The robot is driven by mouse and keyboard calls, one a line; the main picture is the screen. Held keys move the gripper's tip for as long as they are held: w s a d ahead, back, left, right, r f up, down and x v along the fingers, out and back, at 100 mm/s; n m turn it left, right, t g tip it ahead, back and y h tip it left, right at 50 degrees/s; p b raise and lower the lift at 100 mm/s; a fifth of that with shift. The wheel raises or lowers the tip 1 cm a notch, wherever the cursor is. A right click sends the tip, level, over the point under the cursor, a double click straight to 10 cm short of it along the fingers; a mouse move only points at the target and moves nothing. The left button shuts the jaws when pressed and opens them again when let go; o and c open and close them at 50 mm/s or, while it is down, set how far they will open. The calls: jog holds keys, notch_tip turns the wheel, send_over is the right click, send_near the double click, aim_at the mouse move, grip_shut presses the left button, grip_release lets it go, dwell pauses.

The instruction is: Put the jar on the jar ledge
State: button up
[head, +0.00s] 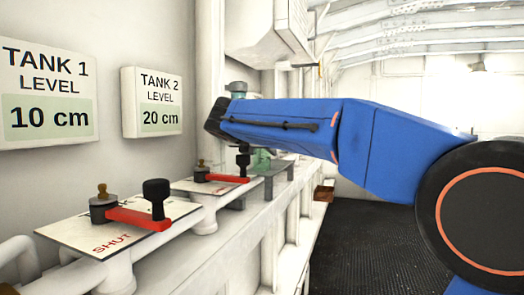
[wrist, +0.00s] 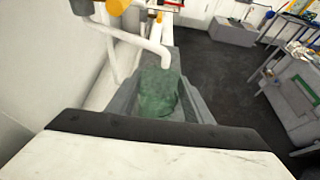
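The green, see-through jar (wrist: 158,95) is between the grey fingers of my gripper (wrist: 160,88) in the wrist view. The fingers appear to touch it on both sides. In the head view the jar (head: 262,160) shows just below my blue arm, partly covered by it and by a black valve knob. A grey ledge with short legs (head: 276,172) shows at the jar's foot in the head view. I cannot tell whether the jar touches it.
White pipes run along the left wall, with red-handled valves (head: 140,219) (head: 227,178) on plates. The near plate reads SHUT. Signs give Tank 1 (head: 48,92) 10 cm and Tank 2 (head: 152,103) 20 cm. The dark floor (head: 365,235) is clear at right. A white pipe bends close beyond the jar.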

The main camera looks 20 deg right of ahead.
jog(key=shift+o, duration=1.4)
jog(key=shift+r, duration=0.15)
jog(key=v, duration=1.2)
jog(key=shift+s, duration=0.1)
